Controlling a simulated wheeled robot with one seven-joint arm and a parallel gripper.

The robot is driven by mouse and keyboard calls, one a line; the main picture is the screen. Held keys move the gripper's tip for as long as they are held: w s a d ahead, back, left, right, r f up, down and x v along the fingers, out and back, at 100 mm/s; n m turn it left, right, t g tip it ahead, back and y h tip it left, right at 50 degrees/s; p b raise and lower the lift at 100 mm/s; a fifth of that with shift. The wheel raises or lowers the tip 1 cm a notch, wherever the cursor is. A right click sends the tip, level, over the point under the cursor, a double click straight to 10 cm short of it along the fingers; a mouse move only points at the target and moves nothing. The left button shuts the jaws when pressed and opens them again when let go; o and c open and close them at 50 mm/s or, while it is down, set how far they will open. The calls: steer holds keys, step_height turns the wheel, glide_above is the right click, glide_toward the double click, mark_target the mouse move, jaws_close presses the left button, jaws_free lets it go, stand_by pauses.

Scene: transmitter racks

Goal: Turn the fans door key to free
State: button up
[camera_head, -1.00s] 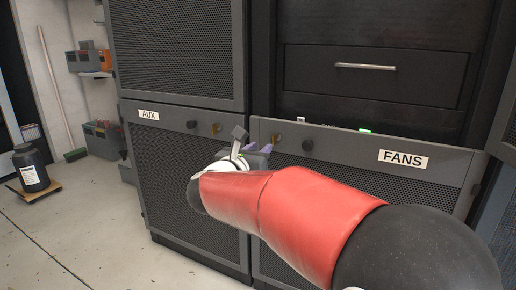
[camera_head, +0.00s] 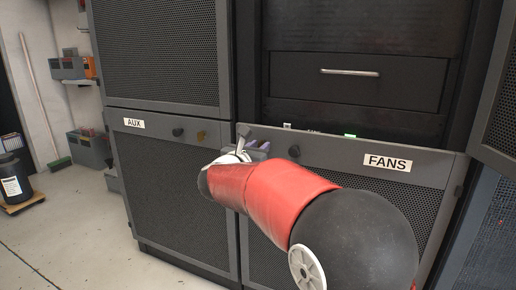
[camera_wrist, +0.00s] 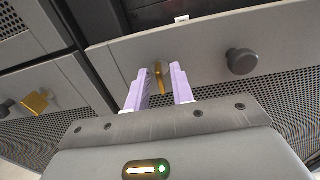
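The fans door (camera_head: 345,155) is a grey mesh panel with a FANS label (camera_head: 387,162). Its brass key (camera_wrist: 160,75) shows in the wrist view, upright and seen between my two fingers. My gripper (camera_wrist: 161,88) has pale purple fingers, spread apart, with a gap on each side of the key. I cannot tell how deep the key sits between them. In the head view my gripper (camera_head: 258,147) is at the door's upper left corner and the key is hidden behind it.
A dark round knob (camera_wrist: 241,61) sits right of the key. The AUX door (camera_head: 180,190) on the left has its own brass key (camera_head: 201,135). A drawer with a handle (camera_head: 350,72) is above the fans door. Open floor (camera_head: 75,225) lies at left.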

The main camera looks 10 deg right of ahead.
jaws_close()
steer(key=shift+n, duration=0.4)
steer(key=n+p, duration=0.2)
steer(key=n, duration=0.6)
steer(key=n+p, duration=0.2)
steer(key=n, duration=0.7)
steer(key=shift+w+a+f+p, duration=0.1)
steer(key=shift+a+f+p, duration=0.05)
steer(key=shift+p, duration=0.15)
steer(key=shift+o, duration=0.7)
jaws_free()
